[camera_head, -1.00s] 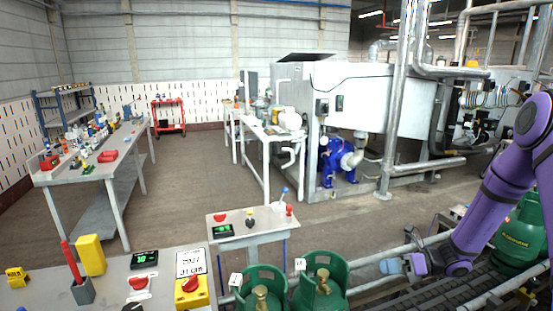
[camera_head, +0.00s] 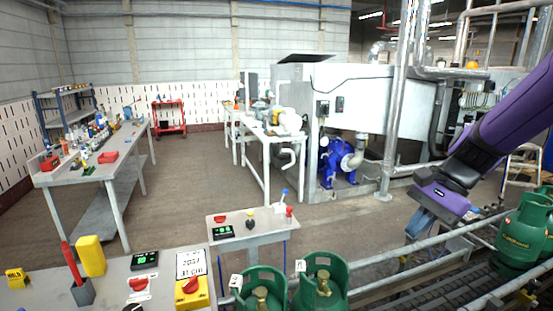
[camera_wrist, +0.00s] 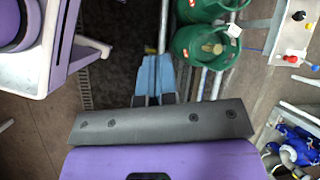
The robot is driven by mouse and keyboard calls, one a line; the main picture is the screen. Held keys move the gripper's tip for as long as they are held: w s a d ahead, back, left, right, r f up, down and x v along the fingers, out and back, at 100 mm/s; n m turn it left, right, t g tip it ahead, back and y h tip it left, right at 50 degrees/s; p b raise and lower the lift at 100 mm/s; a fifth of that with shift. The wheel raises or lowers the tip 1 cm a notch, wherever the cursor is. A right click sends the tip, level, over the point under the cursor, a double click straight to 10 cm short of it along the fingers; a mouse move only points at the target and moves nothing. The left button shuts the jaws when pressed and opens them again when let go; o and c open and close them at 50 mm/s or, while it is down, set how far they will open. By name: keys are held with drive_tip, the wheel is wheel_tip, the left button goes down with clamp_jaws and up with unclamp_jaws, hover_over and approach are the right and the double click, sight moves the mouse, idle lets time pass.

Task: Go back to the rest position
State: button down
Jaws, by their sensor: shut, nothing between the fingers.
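My gripper (camera_head: 420,222) is at the right of the head view, on the end of my purple arm, above the conveyor rails and pointing down. In the wrist view its blue fingers (camera_wrist: 154,78) are together with nothing between them. Two green gas cylinders (camera_head: 263,290) (camera_head: 323,284) stand upright side by side at the bottom centre of the head view. They also show beyond the fingers in the wrist view (camera_wrist: 200,44). My gripper is apart from them. Another green cylinder (camera_head: 526,228) stands on the conveyor at the far right.
Metal rails (camera_head: 400,252) run along the conveyor (camera_head: 385,296) under my gripper. A small control table (camera_head: 262,238) stands behind the cylinders. A vertical steel pipe (camera_head: 391,130) and a large white machine (camera_head: 360,100) stand behind. The floor at centre left is clear.

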drive_tip(key=s+d+r+n+t+h, duration=0.1)
drive_tip(key=s+r+n+t+h, duration=0.2)
drive_tip(key=s+r+n, duration=0.2)
drive_tip(key=s+d+r+n+t+h, duration=0.2)
drive_tip(key=s+r+n, duration=0.4)
drive_tip(key=s, duration=0.4)
drive_tip(key=shift+s+r+t+h, duration=0.2)
drive_tip(key=shift+s+t+h, duration=0.2)
drive_tip(key=shift+t+h, duration=0.3)
drive_tip(key=shift+d, duration=0.1)
idle(1.0)
